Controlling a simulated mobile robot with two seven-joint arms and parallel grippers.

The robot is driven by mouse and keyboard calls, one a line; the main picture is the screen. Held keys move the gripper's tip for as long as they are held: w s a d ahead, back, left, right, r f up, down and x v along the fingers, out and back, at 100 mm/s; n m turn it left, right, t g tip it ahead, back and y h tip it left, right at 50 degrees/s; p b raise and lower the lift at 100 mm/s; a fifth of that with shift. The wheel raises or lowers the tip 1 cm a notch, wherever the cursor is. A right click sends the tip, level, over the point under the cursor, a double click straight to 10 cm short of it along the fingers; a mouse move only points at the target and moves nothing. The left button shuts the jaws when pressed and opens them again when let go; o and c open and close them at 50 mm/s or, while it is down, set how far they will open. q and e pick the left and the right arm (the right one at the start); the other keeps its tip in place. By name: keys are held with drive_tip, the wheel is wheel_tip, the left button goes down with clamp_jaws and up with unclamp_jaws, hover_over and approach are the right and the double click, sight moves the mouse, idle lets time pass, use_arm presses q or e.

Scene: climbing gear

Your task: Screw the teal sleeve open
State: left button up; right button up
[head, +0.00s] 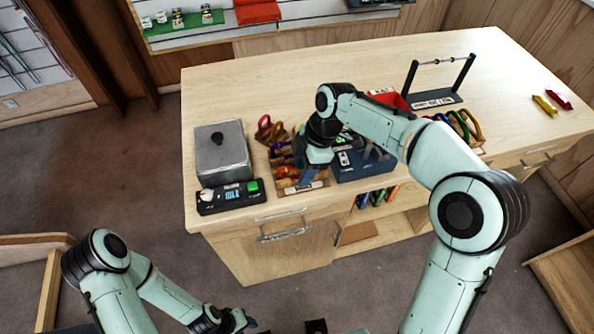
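I cannot make out a teal sleeve in this view; it is either too small or hidden. My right gripper (308,178) points down over the front of a compartmented tray (303,188) of coloured carabiners, beside a dark blue box. Its wrist covers part of the tray, and I cannot tell whether its fingers are open or hold anything. Orange-red gear (286,172) lies in the tray just left of the gripper. My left gripper (240,322) is low at the bottom edge, in front of the workbench and away from the gear; its fingers are too small and dark to read.
The workbench (290,80) also holds a grey box (222,152), a black control panel (231,196) with a green button, the dark blue box (362,168), a red bin (390,98), a black rack (438,98) and carabiners (462,124). The bench's back left is clear.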

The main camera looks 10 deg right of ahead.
use_arm(q)
drive_tip(key=shift+s+f+b, duration=0.35)
drive_tip(key=shift+f+b, duration=0.05)
drive_tip(key=shift+f, duration=0.15)
use_arm(e)
drive_tip(key=shift+f, duration=0.95)
drive_tip(key=shift+w+r+p, duration=0.2)
drive_tip(key=shift+w+p, duration=0.3)
drive_tip(key=shift+w, duration=0.2)
use_arm(q)
drive_tip(key=shift+w+r, duration=0.5)
drive_tip(key=shift+r, duration=0.2)
use_arm(e)
drive_tip(key=shift+w+f, duration=0.1)
drive_tip(key=shift+f, duration=0.05)
drive_tip(key=shift+r, duration=0.2)
drive_tip(key=shift+a+r+p, duration=0.1)
drive_tip(key=shift+r+p, duration=0.7)
drive_tip(key=shift+r, duration=0.5)
use_arm(q)
drive_tip(key=shift+w+r, duration=0.7)
drive_tip(key=shift+r, duration=0.25)
